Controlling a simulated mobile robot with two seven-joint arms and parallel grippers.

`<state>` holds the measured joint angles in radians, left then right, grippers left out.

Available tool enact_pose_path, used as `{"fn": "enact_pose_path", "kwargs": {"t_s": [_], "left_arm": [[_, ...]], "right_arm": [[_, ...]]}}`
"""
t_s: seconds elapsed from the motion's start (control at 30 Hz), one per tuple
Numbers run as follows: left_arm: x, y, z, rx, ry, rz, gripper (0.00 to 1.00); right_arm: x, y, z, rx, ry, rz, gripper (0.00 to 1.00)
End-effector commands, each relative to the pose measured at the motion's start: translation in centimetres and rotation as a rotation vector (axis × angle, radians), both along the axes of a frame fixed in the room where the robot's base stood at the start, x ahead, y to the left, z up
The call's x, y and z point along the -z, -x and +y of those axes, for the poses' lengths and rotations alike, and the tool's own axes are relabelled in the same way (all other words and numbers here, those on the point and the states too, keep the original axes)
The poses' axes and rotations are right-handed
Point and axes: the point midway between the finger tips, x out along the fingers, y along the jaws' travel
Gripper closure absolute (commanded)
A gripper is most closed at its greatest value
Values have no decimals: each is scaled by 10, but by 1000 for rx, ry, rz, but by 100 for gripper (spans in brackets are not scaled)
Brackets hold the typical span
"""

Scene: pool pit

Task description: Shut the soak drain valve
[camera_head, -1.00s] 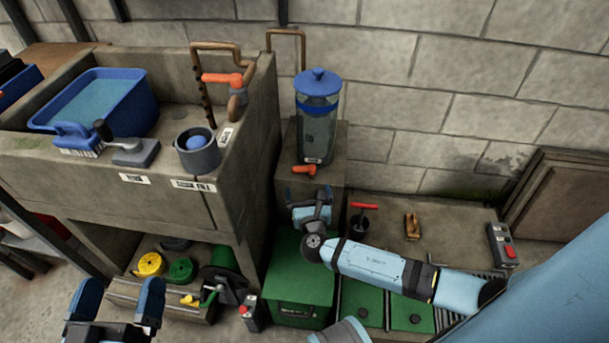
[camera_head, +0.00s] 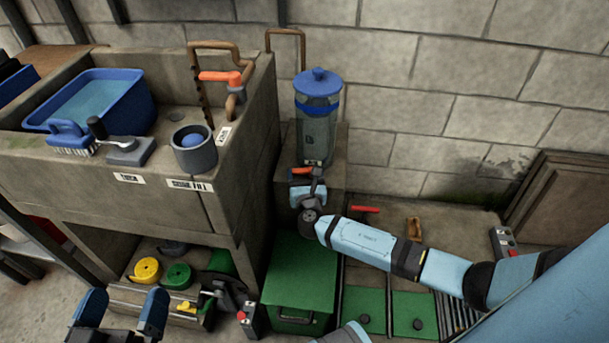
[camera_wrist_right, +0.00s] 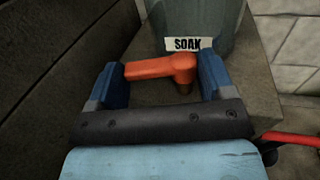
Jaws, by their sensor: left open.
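The soak drain valve is an orange lever (camera_wrist_right: 160,67) at the foot of the clear tank labelled SOAK. In the head view the lever (camera_head: 301,170) shows just beyond my right gripper. The blue-lidded soak tank (camera_head: 318,135) stands upright on a stone ledge. My right gripper (camera_head: 305,184) is open; in the right wrist view its fingers (camera_wrist_right: 160,75) are wide apart, with the lever crosswise between them. The lever's left end is close to the left finger; I cannot tell whether they touch. My left gripper (camera_head: 122,306) is open and empty at the lower left.
A stone sink (camera_head: 230,150) with a blue basin (camera_head: 95,100) and another orange lever (camera_head: 220,76) stands to the left. A green box (camera_head: 300,275) sits below my right gripper. A red-handled item (camera_head: 366,209) is to its right. The stone wall is behind.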

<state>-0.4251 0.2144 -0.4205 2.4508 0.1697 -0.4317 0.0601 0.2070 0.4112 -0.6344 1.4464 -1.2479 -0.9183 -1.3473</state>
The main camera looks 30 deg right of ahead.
Motion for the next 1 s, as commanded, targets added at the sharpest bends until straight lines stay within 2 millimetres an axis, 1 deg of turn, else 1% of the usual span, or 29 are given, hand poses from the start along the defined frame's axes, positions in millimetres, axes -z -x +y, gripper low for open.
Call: {"fn": "enact_pose_path", "kwargs": {"t_s": [0.17,0.3,0.5,0.87,0.9,0.97,1.0], "left_arm": [[-3,0,0,-1,1,-3,0],[-16,0,1,-13,18,-35,0],[-26,0,2,-26,39,-69,0],[-27,1,2,-27,42,-75,0],[-27,1,2,-27,42,-75,0],[-27,1,2,-27,42,-75,0],[-27,1,2,-27,42,-75,0]], "right_arm": [[-1,-1,1,14,-2,-1,48],[-3,-4,3,109,-5,0,48],[-2,-8,2,251,-4,-1,48],[-1,-8,1,276,-1,-2,48],[-1,-8,2,276,-1,-2,16],[-1,-8,1,276,-1,-2,2],[-1,-8,2,276,-1,-2,0]]}}
